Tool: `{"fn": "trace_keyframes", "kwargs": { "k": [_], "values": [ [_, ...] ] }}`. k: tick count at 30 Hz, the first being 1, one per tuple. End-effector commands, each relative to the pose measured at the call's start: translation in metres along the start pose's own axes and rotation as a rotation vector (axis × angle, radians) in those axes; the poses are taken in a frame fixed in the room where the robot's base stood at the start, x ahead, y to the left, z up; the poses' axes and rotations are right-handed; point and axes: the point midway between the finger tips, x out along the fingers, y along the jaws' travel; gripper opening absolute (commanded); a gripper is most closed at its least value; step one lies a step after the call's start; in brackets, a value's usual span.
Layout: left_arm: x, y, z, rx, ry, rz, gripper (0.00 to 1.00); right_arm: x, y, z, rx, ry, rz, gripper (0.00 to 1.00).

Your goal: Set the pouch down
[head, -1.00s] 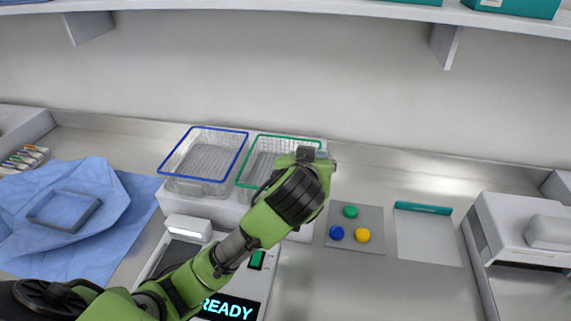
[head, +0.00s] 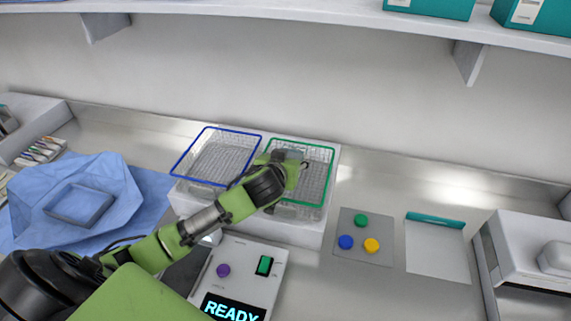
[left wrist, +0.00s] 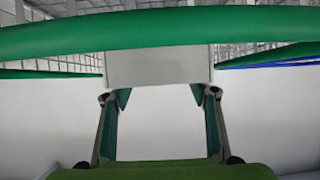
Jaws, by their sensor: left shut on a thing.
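My left gripper (head: 290,160) is over the green-rimmed wire basket (head: 331,180), its arm crossing the basket's near left part. In the left wrist view my left gripper (left wrist: 160,92) is shut on a plain pale grey piece, the pouch (left wrist: 158,66), between its two fingers. A thick green bar, seemingly the basket's rim (left wrist: 160,30), crosses in front of the pouch's upper part. In the head view the pouch is mostly hidden by the gripper, and I cannot tell whether it touches the basket floor. My right gripper is not in view.
A blue-rimmed basket (head: 213,150) stands just left of the green one. A panel with a READY display (head: 232,307) is in front. Coloured knobs on a grey plate (head: 364,250) and a teal-edged sheet (head: 436,245) lie right. Blue cloth (head: 120,190) lies left.

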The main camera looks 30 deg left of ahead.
Motion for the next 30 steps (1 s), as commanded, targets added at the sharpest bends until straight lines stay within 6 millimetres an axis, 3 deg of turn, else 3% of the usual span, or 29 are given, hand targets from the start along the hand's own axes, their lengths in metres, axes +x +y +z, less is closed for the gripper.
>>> {"fn": "trace_keyframes", "kwargs": {
  "k": [4, 7, 13, 25, 26, 30],
  "values": [
    [0.008, -0.006, 0.005, 0.002, 0.000, -0.001, 0.34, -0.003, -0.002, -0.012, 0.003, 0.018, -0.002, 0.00],
    [0.017, -0.014, 0.012, 0.004, -0.002, -0.003, 0.34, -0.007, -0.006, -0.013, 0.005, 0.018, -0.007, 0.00],
    [0.029, -0.011, 0.036, 0.002, -0.001, 0.000, 0.34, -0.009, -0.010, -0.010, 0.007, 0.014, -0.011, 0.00],
    [0.032, -0.011, 0.042, 0.000, 0.001, 0.000, 0.34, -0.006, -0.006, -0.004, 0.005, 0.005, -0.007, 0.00],
    [0.032, -0.011, 0.041, 0.001, 0.001, 0.000, 0.58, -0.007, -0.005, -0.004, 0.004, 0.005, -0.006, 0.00],
    [0.032, -0.011, 0.040, 0.001, 0.001, 0.000, 0.61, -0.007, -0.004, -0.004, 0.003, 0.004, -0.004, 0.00]
  ]
}}
